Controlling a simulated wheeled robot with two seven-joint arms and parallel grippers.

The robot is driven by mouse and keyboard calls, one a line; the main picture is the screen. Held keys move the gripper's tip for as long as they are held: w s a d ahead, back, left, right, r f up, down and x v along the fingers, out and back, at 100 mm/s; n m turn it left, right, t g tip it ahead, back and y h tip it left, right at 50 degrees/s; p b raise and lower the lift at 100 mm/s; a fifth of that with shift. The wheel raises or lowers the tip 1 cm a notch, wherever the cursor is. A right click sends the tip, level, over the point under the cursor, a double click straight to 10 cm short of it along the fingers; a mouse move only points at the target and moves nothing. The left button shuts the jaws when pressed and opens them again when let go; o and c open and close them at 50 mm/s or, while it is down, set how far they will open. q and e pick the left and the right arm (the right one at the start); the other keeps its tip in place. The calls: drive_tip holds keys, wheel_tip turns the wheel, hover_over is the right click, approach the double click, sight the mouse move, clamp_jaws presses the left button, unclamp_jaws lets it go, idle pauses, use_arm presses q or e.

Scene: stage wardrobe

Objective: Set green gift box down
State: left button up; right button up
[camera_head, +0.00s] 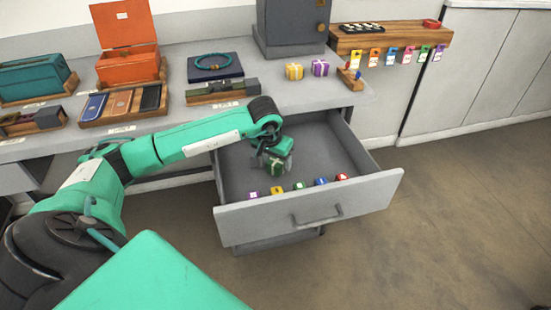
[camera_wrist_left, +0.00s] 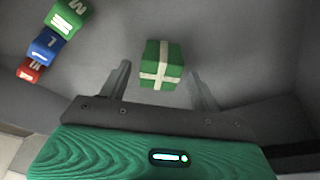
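The green gift box (camera_head: 275,169) with a pale ribbon is inside the open drawer (camera_head: 232,222), toward its back. It also shows in the left wrist view (camera_wrist_left: 161,65), between the two fingers with a gap on each side. My left gripper (camera_head: 271,160) points down into the drawer at the box. Its fingers (camera_wrist_left: 161,80) are spread and do not appear to touch the box. The box seems to rest on the drawer floor; its underside is hidden. My right gripper is in neither view.
Several small coloured lettered blocks (camera_head: 299,186) line the drawer's front. On the counter are a yellow gift box (camera_head: 294,71), a purple gift box (camera_head: 320,68), an orange case (camera_head: 128,66), a grey safe (camera_head: 290,25) and trays. The drawer's right side is clear.

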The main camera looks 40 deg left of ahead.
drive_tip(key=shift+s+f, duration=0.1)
use_arm(q)
drive_tip(key=shift+r, duration=0.15)
drive_tip(key=v, duration=1.2)
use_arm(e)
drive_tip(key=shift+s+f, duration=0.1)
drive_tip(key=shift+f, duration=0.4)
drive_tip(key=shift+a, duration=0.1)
